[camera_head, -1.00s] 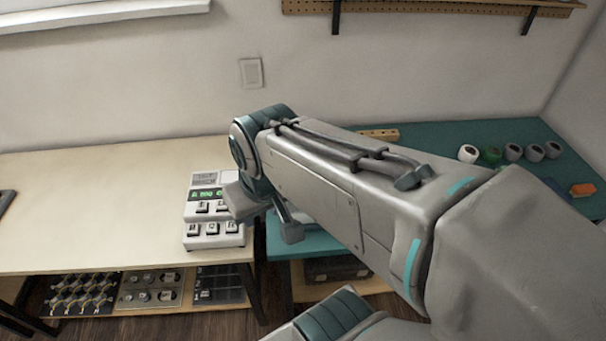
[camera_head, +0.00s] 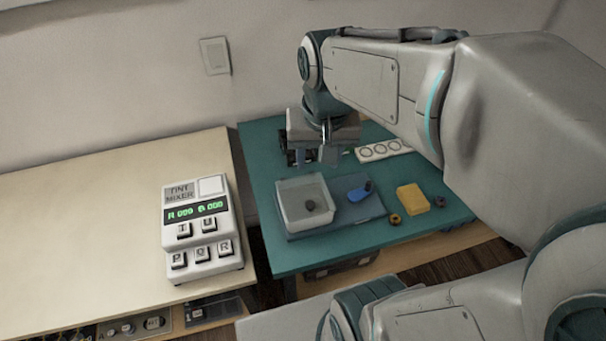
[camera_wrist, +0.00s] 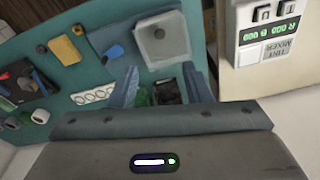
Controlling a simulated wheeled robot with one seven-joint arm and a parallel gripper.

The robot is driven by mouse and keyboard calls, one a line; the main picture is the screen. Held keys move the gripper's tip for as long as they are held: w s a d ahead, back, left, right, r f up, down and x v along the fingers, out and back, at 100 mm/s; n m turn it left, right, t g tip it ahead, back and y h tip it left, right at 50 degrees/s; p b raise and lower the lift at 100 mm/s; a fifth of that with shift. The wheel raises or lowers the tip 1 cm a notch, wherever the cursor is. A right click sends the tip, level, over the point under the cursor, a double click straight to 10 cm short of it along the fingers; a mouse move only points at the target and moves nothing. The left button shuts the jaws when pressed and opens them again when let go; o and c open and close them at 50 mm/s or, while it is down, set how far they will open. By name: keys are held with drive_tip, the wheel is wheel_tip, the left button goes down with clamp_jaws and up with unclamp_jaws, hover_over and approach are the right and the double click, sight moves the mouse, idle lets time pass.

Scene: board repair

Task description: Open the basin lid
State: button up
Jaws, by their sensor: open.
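The basin (camera_head: 292,218) is a pale, translucent square tub on a blue-grey mat at the left of the teal table. Its lid (camera_head: 318,190) looks pale, with a small dark knob (camera_head: 310,204) near the middle; I cannot tell how the lid is seated. In the wrist view the basin (camera_wrist: 150,56) and knob (camera_wrist: 160,33) lie beyond the fingertips. My gripper (camera_head: 316,160) is open, above the table and behind the basin, pointing down and apart from it. In the wrist view, no held thing shows between its fingers (camera_wrist: 160,85).
A blue tool (camera_head: 358,193) lies on the mat (camera_head: 370,209) right of the basin. A yellow block (camera_head: 412,198) and small rings lie farther right. A white strip of round wells (camera_head: 384,150) and a dark item lie behind. A tint mixer (camera_head: 203,228) stands on the left table.

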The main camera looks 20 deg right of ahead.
drive_tip(key=m+g+b, duration=0.1)
drive_tip(key=m+b, duration=0.1)
drive_tip(key=b, duration=0.1)
hover_over(310, 203)
wheel_tip(310, 203, down, 5)
drive_tip(key=shift+g, duration=0.3)
wheel_tip(310, 203, down, 14)
drive_tip(key=shift+s+r+b, duration=0.1)
drive_tip(key=shift+b, duration=0.8)
clamp_jaws()
